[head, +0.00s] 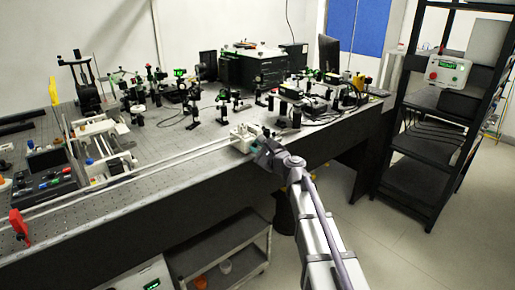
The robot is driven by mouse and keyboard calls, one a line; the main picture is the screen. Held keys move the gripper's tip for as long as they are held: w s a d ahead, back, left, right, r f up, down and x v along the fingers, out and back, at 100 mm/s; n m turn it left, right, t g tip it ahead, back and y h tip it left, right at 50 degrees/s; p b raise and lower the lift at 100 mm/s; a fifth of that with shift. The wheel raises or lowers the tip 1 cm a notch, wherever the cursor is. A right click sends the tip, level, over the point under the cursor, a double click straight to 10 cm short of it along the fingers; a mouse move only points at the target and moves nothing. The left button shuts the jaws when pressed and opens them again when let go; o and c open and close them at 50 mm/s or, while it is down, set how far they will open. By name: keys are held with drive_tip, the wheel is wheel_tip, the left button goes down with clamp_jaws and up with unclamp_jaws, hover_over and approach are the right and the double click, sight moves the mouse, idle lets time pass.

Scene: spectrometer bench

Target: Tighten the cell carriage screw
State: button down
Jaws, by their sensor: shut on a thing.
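The white cell carriage (240,135) sits on the long pale rails near the front edge of the bench, right of the picture's middle-left. My gripper (259,149) is at the carriage's right front side, touching it or very close to it. The gripper is shut at the place of the carriage screw. The screw itself is hidden by the gripper and too small to make out. My arm comes up to it from the lower right.
The long rails (165,165) run along the bench front to a red lever (18,224) at left. A control box (50,172) stands at left. Several optics stands (222,104) crowd the bench behind the carriage. A black rack (432,140) stands at right; a grey cart (220,252) is below.

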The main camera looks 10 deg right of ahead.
idle(0.4)
drive_tip(key=c, duration=1.1)
unclamp_jaws()
drive_tip(key=v, duration=1.1)
